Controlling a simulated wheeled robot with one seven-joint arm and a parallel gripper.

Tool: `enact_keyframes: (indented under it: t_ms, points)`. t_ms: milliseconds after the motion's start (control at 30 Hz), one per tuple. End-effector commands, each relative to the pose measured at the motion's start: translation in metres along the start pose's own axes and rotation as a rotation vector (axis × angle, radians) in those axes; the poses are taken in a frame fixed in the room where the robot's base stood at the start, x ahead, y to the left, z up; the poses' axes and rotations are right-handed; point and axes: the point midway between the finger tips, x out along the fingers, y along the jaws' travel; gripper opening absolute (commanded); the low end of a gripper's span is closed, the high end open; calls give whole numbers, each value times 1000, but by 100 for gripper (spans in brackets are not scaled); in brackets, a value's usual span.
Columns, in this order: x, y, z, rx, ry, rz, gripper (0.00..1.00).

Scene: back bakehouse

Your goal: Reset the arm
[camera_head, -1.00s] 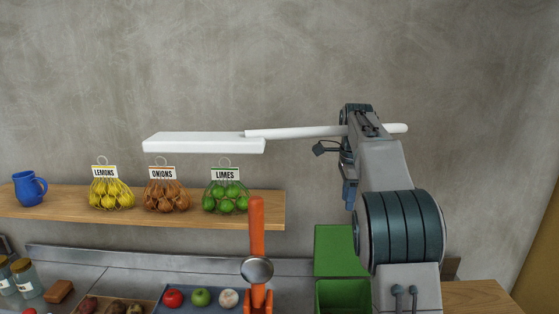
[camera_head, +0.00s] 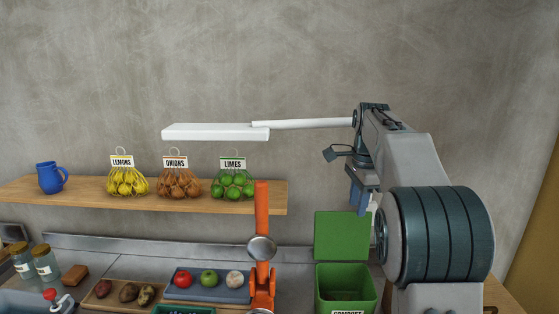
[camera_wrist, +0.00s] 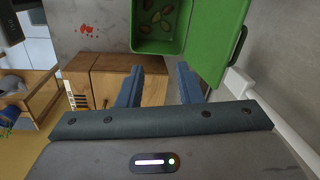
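My gripper (camera_head: 360,193) hangs at the end of my raised arm, above the open green compost bin (camera_head: 346,284) in the head view. In the wrist view my gripper (camera_wrist: 160,70) shows two blue fingers standing well apart with nothing between them. The green bin (camera_wrist: 185,47) lies beyond the fingers there, with several brownish scraps inside. My gripper is apart from the bin.
A white lamp (camera_head: 215,132) reaches out left of my arm. A wooden shelf (camera_head: 85,193) holds a blue mug (camera_head: 51,178) and bagged lemons, onions and limes. An orange press (camera_head: 262,240) stands left of the bin. A blue tray (camera_head: 208,292) holds produce.

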Motion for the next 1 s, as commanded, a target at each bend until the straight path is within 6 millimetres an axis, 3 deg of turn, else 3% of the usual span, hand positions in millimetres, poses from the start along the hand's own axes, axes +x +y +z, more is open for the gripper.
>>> enact_keyframes:
  t_ms: [167, 467, 800, 1000]
  points:
    - [-4, 31, 8, -140, -5, -27, 33]
    - [3, 122, 37, -548, 19, -98, 33]
    - [50, 239, 74, -1052, 111, -148, 33]
    - [86, 294, 88, -1294, 176, -149, 33]
